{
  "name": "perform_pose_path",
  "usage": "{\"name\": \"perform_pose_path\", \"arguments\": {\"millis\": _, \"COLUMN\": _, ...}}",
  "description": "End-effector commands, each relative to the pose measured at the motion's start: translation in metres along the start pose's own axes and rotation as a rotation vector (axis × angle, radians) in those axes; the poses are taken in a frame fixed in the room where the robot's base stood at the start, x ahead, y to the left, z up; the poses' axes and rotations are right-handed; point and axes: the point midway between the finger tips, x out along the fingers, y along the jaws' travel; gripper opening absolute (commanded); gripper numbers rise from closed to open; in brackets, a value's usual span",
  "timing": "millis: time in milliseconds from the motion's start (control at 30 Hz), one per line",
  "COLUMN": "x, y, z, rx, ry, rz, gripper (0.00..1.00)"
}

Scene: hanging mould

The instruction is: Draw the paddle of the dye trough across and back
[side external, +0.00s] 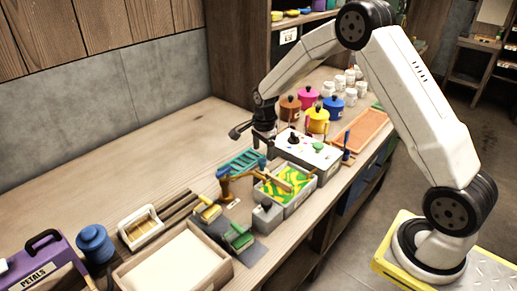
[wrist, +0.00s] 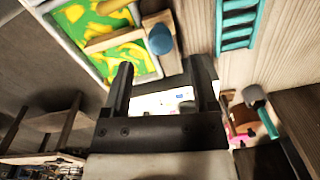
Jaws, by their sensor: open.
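The dye trough (side external: 301,201) is a grey box of swirled green and yellow dye on the bench. It also shows at the upper left of the wrist view (wrist: 155,73). The wooden paddle (side external: 278,182) lies across the dye; it also shows as a pale bar in the wrist view (wrist: 114,39). A blue knob (wrist: 160,39) is at its right end in that view. My gripper (wrist: 160,72) is open with nothing visible held between its fingers. In the side view my gripper (side external: 263,142) hangs behind the trough, apart from the paddle.
A white box with knobs (side external: 305,150) stands close beside my gripper. Coloured lidded pots (side external: 317,122) and an orange tray (side external: 360,131) lie beyond.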

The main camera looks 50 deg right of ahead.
Motion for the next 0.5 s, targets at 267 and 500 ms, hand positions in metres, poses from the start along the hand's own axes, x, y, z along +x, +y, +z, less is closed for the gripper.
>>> {"name": "perform_pose_path", "arguments": {"millis": 267, "x": 0.034, "y": 0.000, "z": 0.000, "rx": 0.000, "ry": -0.001, "rz": 0.002, "gripper": 0.76}}
{"name": "perform_pose_path", "arguments": {"millis": 500, "x": 0.047, "y": 0.000, "z": 0.000, "rx": -0.001, "ry": -0.001, "rz": 0.000, "gripper": 0.76}}
